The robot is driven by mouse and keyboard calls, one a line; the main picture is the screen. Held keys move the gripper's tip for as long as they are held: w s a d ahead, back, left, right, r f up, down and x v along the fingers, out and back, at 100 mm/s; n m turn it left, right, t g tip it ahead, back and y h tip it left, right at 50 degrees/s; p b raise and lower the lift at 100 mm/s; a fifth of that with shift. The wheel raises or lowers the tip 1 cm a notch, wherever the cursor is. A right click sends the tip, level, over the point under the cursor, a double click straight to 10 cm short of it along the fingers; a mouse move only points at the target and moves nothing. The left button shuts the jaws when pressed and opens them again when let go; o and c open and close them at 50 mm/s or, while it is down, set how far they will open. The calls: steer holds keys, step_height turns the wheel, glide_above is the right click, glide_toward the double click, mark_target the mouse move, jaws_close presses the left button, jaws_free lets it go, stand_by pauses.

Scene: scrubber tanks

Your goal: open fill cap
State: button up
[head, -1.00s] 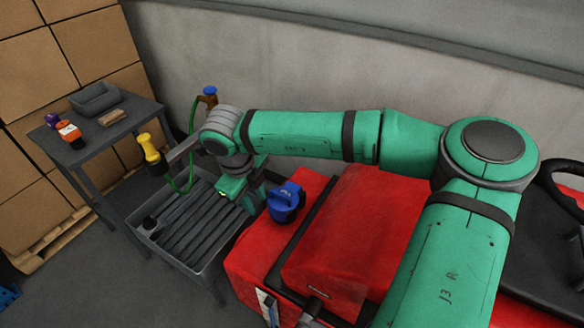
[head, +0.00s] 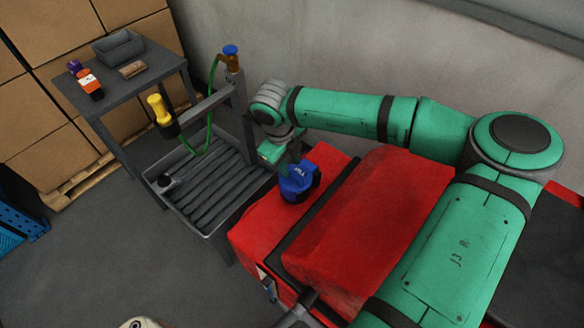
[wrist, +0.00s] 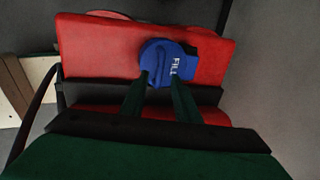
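The blue fill cap (head: 297,184) sits on the left end of the red machine body (head: 365,215) in the head view. In the wrist view the cap (wrist: 160,60) shows a white "FILL" label, partly seen, and looks seated on the red surface. My gripper (wrist: 160,79) is open, with two dark green fingers apart and their tips over the cap's lower edge. I cannot tell whether they touch it. In the head view my gripper (head: 287,160) is just behind and left of the cap, its fingertips partly hidden.
Boxes and a wall close the back. Floor at lower left is mostly clear.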

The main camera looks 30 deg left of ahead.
mark_target(291, 174)
steer(key=shift+w+f, duration=0.15)
steer(key=shift+f, duration=0.7)
steer(key=shift+w+f, duration=0.15)
steer(key=shift+f, duration=0.7)
jaws_close()
steer(key=shift+w, duration=0.1)
